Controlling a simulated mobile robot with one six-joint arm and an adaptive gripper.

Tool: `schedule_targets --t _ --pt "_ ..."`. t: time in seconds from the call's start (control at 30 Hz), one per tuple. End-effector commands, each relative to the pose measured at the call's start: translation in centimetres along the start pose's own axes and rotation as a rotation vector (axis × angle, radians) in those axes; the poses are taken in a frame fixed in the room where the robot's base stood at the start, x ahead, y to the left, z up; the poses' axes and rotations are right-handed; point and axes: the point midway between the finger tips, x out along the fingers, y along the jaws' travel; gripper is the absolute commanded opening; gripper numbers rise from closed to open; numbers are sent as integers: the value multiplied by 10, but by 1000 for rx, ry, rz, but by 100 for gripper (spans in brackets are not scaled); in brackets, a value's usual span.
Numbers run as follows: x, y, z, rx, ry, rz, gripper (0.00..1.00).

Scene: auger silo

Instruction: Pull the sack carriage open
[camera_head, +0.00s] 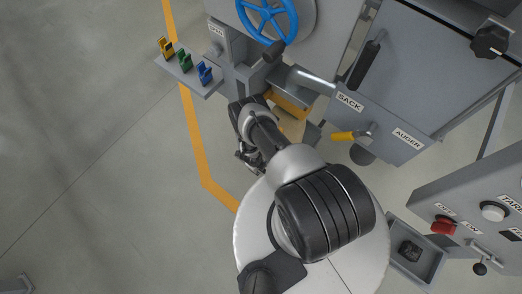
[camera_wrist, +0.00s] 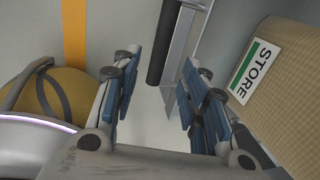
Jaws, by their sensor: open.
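The sack carriage shows only in part below the SACK label in the head view, with a yellow-orange edge (camera_head: 290,105); my arm covers some of it. In the wrist view a dark round bar (camera_wrist: 165,42) beside a grey metal plate (camera_wrist: 184,50) looks like its handle. My gripper (camera_wrist: 160,64) is open, its blue-padded fingers apart, with the bar beyond and roughly between the tips. I see no contact. In the head view my gripper (camera_head: 248,157) is dark and partly hidden by my arm. A tan sack (camera_wrist: 295,85) with a STORE label stands at right in the wrist view.
The grey machine has a blue handwheel (camera_head: 268,14), a yellow lever (camera_head: 346,136) and a bracket with coloured clips (camera_head: 185,68). A control panel (camera_head: 480,215) stands at right. A rounded yellow-brown object (camera_wrist: 50,95) is at left in the wrist view.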

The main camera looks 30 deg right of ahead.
Motion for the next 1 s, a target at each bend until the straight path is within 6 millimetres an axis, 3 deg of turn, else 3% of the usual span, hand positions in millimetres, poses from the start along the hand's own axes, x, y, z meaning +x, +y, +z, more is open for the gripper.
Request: schedule_targets --t 0.03,0.1,0.4,0.93,1.0 --pt "15 1 0 3 1 1 40" --pt "27 2 0 2 0 1 40" --pt "65 1 0 2 0 0 40" --pt "75 0 0 0 0 1 40" --pt "75 0 0 0 0 1 36"
